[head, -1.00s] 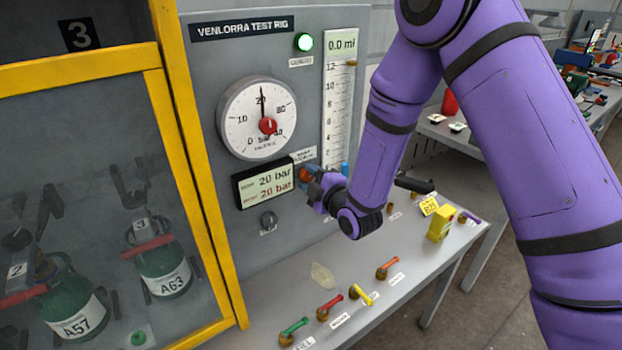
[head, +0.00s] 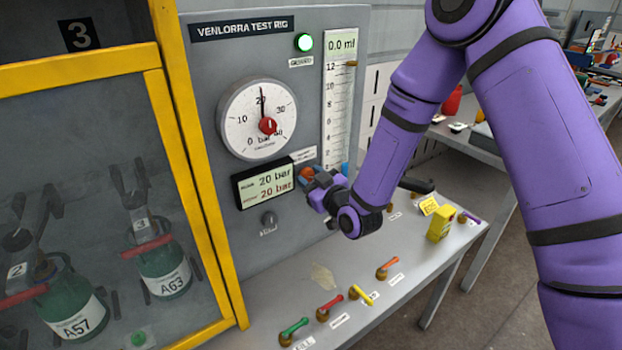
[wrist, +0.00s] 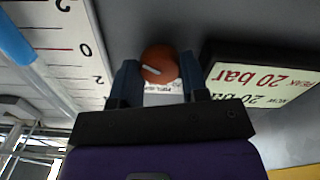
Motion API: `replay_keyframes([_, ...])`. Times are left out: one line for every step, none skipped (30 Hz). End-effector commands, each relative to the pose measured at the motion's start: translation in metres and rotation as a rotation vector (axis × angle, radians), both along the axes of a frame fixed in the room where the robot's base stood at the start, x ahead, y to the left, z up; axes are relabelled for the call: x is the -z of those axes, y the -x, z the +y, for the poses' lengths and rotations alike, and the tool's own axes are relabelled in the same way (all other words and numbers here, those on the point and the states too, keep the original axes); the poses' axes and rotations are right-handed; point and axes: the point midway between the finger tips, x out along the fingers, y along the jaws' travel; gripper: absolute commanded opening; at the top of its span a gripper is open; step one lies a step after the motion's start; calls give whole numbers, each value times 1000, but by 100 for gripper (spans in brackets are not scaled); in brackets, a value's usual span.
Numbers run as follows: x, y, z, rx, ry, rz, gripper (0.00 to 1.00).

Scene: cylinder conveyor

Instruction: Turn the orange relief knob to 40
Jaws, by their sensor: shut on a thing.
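The orange relief knob (head: 306,174) sits on the grey test rig panel, right of the pressure display (head: 264,183). My gripper (head: 314,182) is at the knob and hides part of it. In the wrist view the round orange knob (wrist: 160,64) lies between my two dark fingers, which are shut on it. Its white pointer line shows, tilted off the horizontal. The display's two lines both read 20 bar. A label near the knob is partly covered.
A glass level tube (head: 340,100) stands close to the knob, reading 0.0 ml. Several coloured valve handles and a yellow block (head: 440,222) are on the bench (head: 345,305) below. A yellow-framed cabinet (head: 200,190) with green bottles is at left.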

Motion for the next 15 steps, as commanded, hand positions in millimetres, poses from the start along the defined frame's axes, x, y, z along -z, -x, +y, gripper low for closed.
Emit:
replay_keyframes([1,0,-1,1,-35,30,17])
replay_keyframes([1,0,-1,1,-59,45,17])
replay_keyframes([2,0,-1,1,-90,67,17])
replay_keyframes([2,0,-1,1,-113,82,17])
replay_keyframes([2,0,-1,1,-138,99,17])
replay_keyframes([2,0,-1,1,-169,120,17])
replay_keyframes([2,1,-1,1,-193,136,17])
replay_keyframes([2,1,-1,0,-216,152,17])
replay_keyframes([2,1,-1,1,-248,173,17])
replay_keyframes([2,0,-1,1,-271,190,17])
replay_keyframes([2,0,-1,1,-295,206,17])
replay_keyframes([2,1,-1,1,-327,228,17])
replay_keyframes([2,1,-1,1,-351,244,17])
replay_keyframes([2,0,-1,2,-373,259,17])
replay_keyframes([2,0,-1,2,-405,280,17])
